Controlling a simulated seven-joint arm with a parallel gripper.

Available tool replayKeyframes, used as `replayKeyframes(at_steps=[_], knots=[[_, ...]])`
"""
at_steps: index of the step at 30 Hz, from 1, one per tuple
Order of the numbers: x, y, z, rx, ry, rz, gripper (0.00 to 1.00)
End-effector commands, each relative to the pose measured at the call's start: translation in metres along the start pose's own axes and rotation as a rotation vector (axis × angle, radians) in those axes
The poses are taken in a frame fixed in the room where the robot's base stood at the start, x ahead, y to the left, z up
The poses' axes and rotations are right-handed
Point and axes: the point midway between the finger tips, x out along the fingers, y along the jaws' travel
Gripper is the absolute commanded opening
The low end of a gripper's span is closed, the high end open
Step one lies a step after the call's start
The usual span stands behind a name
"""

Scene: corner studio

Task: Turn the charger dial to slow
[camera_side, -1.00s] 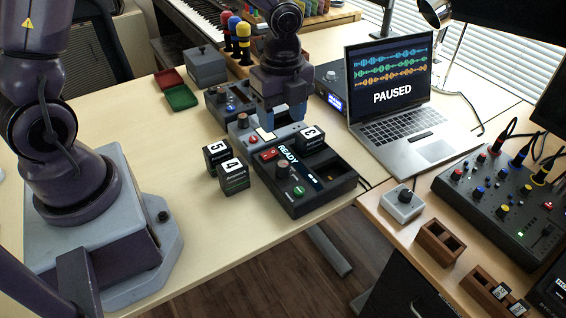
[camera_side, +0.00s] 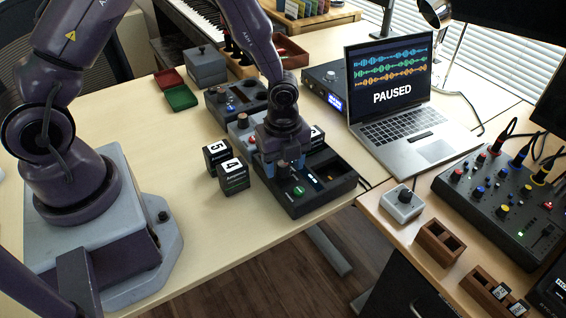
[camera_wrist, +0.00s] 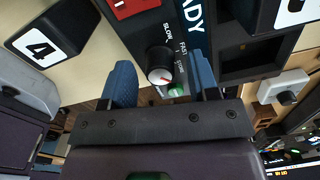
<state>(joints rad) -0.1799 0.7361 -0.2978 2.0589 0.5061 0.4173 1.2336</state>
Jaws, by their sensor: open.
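The charger (camera_side: 325,192) is a dark box in the side view, with a display and a green button (camera_side: 298,191). Its dial (camera_wrist: 160,62) shows in the wrist view as a dark knob with a white, red-marked face. The labels SLOW, FAST and STORE stand beside it. The red mark seems to point toward the STORE side, but its exact setting is hard to tell. My gripper (camera_wrist: 162,82) is open, its blue fingers on either side of the dial and apart from it. In the side view my gripper (camera_side: 282,166) is low over the charger and partly hides the dial.
Battery blocks 4 (camera_side: 233,176) and 5 (camera_side: 216,155) stand just left of the charger. Block 3 is mostly hidden behind my gripper. A laptop (camera_side: 390,95) reading PAUSED stands to the right. A grey box with a knob (camera_side: 403,203) is on the nearer desk.

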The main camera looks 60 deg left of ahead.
Motion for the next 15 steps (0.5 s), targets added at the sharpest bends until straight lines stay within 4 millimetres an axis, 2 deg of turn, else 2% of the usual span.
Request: replayKeyframes(at_steps=[11,15], knots=[[0.0061,-0.0003,0.0005,-0.001,-0.001,-0.002,0.55],[0.0060,-0.0003,0.0005,-0.001,-0.001,-0.001,0.23]])
